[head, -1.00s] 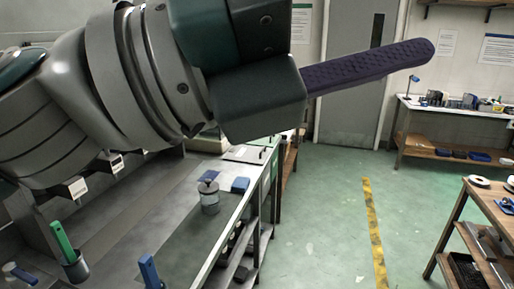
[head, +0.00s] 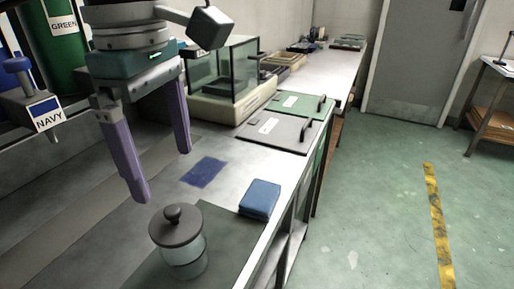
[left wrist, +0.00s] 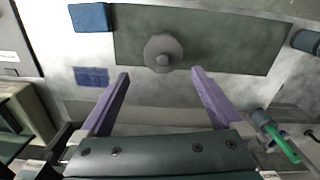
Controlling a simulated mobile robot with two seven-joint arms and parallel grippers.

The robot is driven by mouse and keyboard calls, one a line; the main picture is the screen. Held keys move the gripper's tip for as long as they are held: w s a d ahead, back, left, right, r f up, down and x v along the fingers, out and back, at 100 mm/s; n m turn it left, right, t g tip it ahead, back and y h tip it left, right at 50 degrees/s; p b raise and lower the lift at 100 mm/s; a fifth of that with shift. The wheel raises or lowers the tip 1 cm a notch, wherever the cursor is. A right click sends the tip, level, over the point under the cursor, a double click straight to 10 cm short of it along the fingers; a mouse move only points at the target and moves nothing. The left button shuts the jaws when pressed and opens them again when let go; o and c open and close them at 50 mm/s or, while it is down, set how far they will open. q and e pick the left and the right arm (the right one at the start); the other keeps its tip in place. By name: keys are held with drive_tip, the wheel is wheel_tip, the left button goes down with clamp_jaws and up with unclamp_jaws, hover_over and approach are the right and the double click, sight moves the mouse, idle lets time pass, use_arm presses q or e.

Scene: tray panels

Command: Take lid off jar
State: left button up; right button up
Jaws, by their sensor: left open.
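The glass jar (head: 186,258) stands upright on a dark mat near the front edge of the bench. Its grey lid (head: 175,227) with a round knob is on top. My left gripper (head: 165,175) has two purple fingers spread wide and empty. It hangs above the bench, behind and to the left of the jar, touching nothing. In the left wrist view the lid (left wrist: 163,53) shows from above, beyond and between the open fingertips (left wrist: 160,72). My right gripper is in neither view.
A blue block (head: 260,198) lies right of the jar, and a flat navy patch (head: 204,172) lies behind it. Panels with handles (head: 276,131) and a glass tank (head: 222,80) stand farther back. A NAVY-labelled holder (head: 42,113) is at left. In the left wrist view, a green-handled tool (left wrist: 283,148) sits at right.

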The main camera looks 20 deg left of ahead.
sight(173, 209)
use_arm(q)
drive_tip(key=f, duration=0.4)
drive_tip(key=shift+s+f+p, duration=0.25)
drive_tip(key=shift+s+p, duration=0.05)
drive_tip(key=shift+s, duration=0.1)
wheel_tip(173, 209, down, 5)
drive_tip(key=shift+w+a+f+p, duration=0.1)
drive_tip(key=shift+w+f+p, duration=0.05)
drive_tip(key=shift+p, duration=0.25)
drive_tip(key=shift+c, duration=0.2)
drive_tip(key=c, duration=0.9)
